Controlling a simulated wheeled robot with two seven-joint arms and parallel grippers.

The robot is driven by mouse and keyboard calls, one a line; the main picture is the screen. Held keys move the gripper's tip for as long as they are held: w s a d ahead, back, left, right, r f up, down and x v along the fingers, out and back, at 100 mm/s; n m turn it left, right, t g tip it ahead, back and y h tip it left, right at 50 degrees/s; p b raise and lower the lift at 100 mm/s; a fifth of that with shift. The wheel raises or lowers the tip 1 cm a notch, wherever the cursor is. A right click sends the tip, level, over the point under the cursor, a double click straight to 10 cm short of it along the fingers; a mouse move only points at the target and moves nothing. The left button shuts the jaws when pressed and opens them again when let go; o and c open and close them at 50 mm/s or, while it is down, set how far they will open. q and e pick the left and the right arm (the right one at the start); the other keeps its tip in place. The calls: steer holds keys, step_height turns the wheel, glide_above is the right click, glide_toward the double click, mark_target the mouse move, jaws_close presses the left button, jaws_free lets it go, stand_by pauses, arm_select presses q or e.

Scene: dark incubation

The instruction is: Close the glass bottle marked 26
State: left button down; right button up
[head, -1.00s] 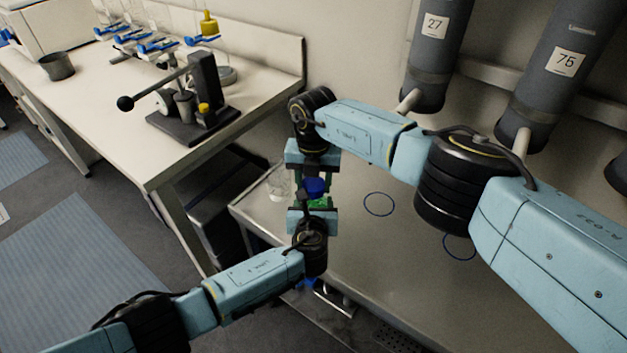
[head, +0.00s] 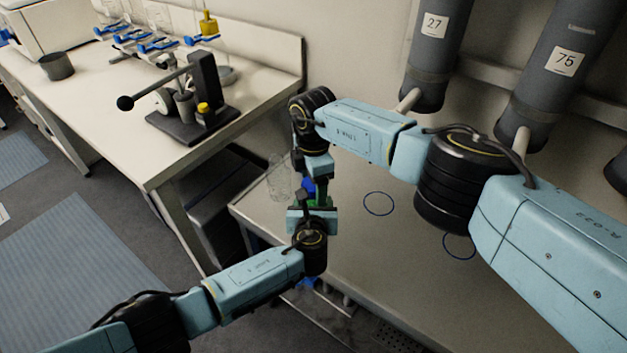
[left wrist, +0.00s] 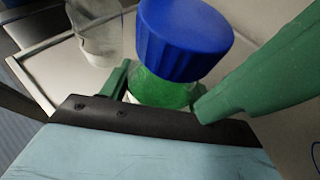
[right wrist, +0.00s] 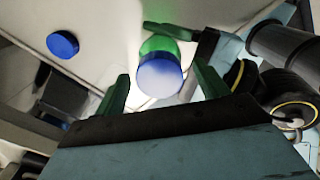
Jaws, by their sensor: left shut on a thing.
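A bottle of green liquid (left wrist: 160,92) stands between the fingers of my left gripper (head: 312,205), which is shut on it. A blue screw cap (left wrist: 185,38) sits on the bottle's top; it looks slightly tilted in the left wrist view, and I cannot tell how tightly it is seated. My right gripper (head: 316,178) is above the bottle, pointing down. In the right wrist view its fingers are spread, one on either side of the cap (right wrist: 160,76), with visible gaps. The number 26 is not readable in any view.
A clear glass vessel (head: 280,180) stands just left of the grippers on the metal bench (head: 385,260). Another blue cap (right wrist: 62,43) shows in the right wrist view. Blue rings mark the bench to the right. Grey cylinders marked 27 (head: 430,55) and 75 (head: 550,80) hang behind.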

steer(key=shift+r, duration=0.1)
step_height(320, 180, up, 12)
stand_by(0.6)
arm_select(q)
steer(key=shift+c, duration=1.5)
jaws_free()
